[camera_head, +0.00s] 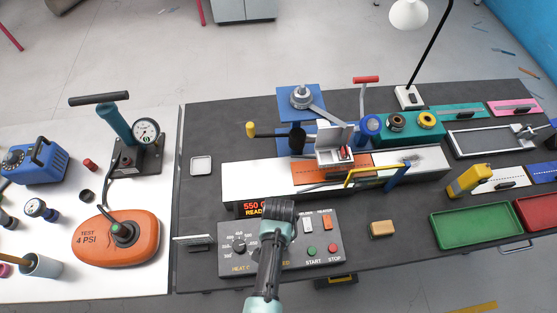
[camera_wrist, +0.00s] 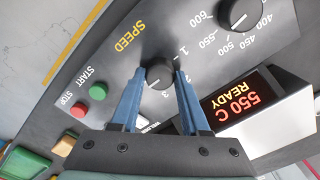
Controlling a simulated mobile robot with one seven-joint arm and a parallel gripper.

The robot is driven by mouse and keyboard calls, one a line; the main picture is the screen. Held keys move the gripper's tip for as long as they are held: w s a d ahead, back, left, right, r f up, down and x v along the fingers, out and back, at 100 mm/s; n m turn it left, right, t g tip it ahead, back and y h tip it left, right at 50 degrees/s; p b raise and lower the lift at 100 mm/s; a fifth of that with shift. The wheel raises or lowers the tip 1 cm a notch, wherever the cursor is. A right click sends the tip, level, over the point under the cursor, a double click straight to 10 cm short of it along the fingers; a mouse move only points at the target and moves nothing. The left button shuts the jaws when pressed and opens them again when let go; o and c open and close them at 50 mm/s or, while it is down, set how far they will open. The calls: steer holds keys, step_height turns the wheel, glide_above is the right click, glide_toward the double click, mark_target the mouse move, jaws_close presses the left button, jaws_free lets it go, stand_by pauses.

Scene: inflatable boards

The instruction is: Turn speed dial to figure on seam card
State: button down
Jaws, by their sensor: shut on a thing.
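The speed dial (camera_wrist: 160,73) is a small black knob on the grey control panel (camera_wrist: 215,65), under the yellow word SPEED. My gripper (camera_wrist: 159,76) has its two blue fingers closed on either side of the knob. Figures 1, 2 and 3 show beside the dial, partly crowded by the fingers; its exact setting is hard to read. In the head view my gripper (camera_head: 277,211) is over the control box (camera_head: 232,264), and my arm hides the speed dial. A small white card (camera_head: 194,239) stands left of the box; its writing is too small to read.
The display (camera_wrist: 243,97) reads 550 C READY. A larger heat dial (camera_wrist: 238,14) and the green START (camera_wrist: 98,92) and red STOP (camera_wrist: 80,110) buttons are nearby. A tan block (camera_head: 382,229) lies right of the box.

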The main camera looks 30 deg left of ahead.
steer(key=shift+c, duration=2)
jaws_free()
step_height(320, 180, up, 13)
steer(key=shift+b, duration=0.4)
